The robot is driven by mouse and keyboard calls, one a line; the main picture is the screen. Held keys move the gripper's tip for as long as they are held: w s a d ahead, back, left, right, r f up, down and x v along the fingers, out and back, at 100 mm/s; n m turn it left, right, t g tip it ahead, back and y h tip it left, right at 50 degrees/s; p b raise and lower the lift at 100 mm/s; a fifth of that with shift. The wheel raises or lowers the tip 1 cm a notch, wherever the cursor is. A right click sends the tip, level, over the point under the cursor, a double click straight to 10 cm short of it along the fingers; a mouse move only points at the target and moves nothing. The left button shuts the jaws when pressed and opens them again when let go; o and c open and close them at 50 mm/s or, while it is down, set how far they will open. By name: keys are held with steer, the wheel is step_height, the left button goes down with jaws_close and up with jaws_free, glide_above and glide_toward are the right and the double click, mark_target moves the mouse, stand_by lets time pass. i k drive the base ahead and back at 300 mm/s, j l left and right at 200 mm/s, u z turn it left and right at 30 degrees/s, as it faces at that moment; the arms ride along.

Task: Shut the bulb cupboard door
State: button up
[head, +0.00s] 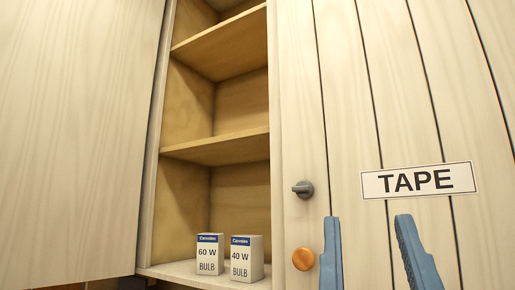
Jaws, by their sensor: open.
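The bulb cupboard (216,149) stands open in the middle of the head view, with bare wooden shelves inside. Two bulb boxes, one marked 60 W (208,256) and one marked 40 W (246,260), stand upright on its bottom board. Its door seems to be the large pale wood panel (75,140) at the left, swung open; no handle shows on it. My gripper (368,217) shows as two blue fingers at the lower right, spread apart with nothing between them. It is in front of the TAPE door, well to the right of the open door.
A shut planked door with a TAPE label (419,180) fills the right side. A grey knob (303,189) sits on its left edge. A round orange piece (303,259) shows below the knob, close to my left finger. The upper shelves look empty.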

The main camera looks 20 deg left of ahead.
mark_target(76, 76)
steer(key=j+z, duration=0.15)
steer(key=j, duration=0.25)
steer(key=k+j+z, duration=0.15)
steer(key=j, duration=0.25)
steer(key=k+j+z, duration=0.15)
steer(key=j, duration=0.25)
steer(key=k+j+z, duration=0.15)
steer(key=j, duration=0.2)
steer(key=k+j+z, duration=0.15)
steer(key=j, duration=0.25)
steer(key=k+j+z, duration=0.15)
steer(key=j, duration=0.2)
steer(key=k+j, duration=0.2)
steer(key=j, duration=0.2)
steer(key=k+j, duration=0.2)
steer(key=j, duration=0.2)
steer(key=k+j, duration=0.2)
steer(key=j, duration=0.2)
steer(key=k+j, duration=0.2)
steer(key=j, duration=0.2)
steer(key=k+j+z, duration=0.1)
steer(key=k+j, duration=0.15)
steer(key=j, duration=0.15)
